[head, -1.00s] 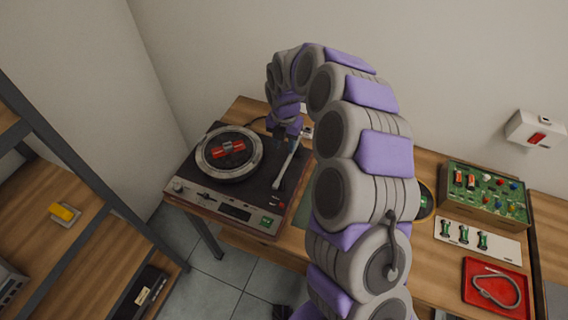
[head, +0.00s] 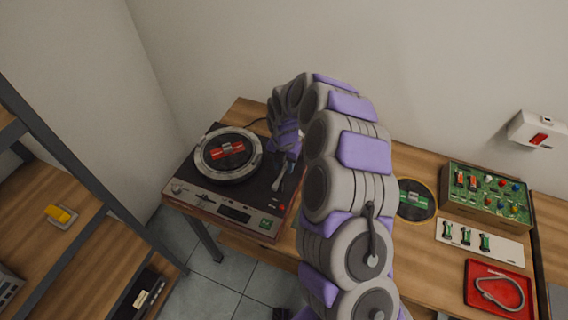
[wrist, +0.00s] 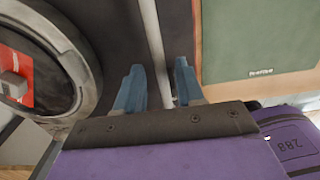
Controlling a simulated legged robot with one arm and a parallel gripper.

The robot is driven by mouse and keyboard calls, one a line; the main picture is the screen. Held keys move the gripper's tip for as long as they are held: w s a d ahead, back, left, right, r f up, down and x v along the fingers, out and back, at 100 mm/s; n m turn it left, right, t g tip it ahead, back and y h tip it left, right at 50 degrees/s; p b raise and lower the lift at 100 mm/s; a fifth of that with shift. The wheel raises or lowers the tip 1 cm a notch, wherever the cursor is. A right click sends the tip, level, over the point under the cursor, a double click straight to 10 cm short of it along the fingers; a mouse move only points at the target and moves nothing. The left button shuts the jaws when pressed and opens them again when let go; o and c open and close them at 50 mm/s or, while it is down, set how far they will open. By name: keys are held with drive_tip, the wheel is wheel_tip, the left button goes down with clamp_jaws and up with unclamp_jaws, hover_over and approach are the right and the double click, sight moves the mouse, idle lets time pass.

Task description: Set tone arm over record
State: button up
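The turntable (head: 208,199) stands on the left end of the wooden table. A record with a red label (head: 228,151) lies on its platter, and part of it shows at the left of the wrist view (wrist: 22,75). The pale tone arm (head: 279,178) is to the right of the record, apart from it. My gripper (wrist: 159,82) is open, with its blue fingers on either side of the tone arm rod (wrist: 152,40). A gap shows between the rod and each finger. In the head view my arm partly hides the tone arm's rear.
A green circuit box (head: 487,194), a white strip with green parts (head: 478,241) and a red tray with a cable (head: 498,289) lie on the right of the table. A dark disc (head: 413,200) lies near my arm. A shelf (head: 75,160) stands at left.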

clamp_jaws()
idle(0.6)
drive_tip(key=shift+w+a+r+m+p, duration=0.1)
drive_tip(key=shift+w+a+m+p, duration=0.2)
drive_tip(key=shift+a+m, duration=0.35)
drive_tip(key=shift+w+a+m+p, duration=0.15)
drive_tip(key=shift+w+a+m, duration=0.25)
drive_tip(key=shift+a+m, duration=0.2)
drive_tip(key=w+a+m+p, duration=0.1)
drive_tip(key=w+a+m, duration=0.2)
drive_tip(key=m, duration=0.1)
drive_tip(key=shift+w, duration=0.1)
drive_tip(key=shift+w+a+m+p, duration=0.2)
drive_tip(key=shift+w+a+m, duration=0.25)
drive_tip(key=shift+w+m, duration=0.35)
drive_tip(key=shift+w+a+m+p, duration=0.15)
drive_tip(key=shift+w+a+m, duration=0.35)
drive_tip(key=shift+m, duration=0.45)
drive_tip(key=shift+d, duration=0.1)
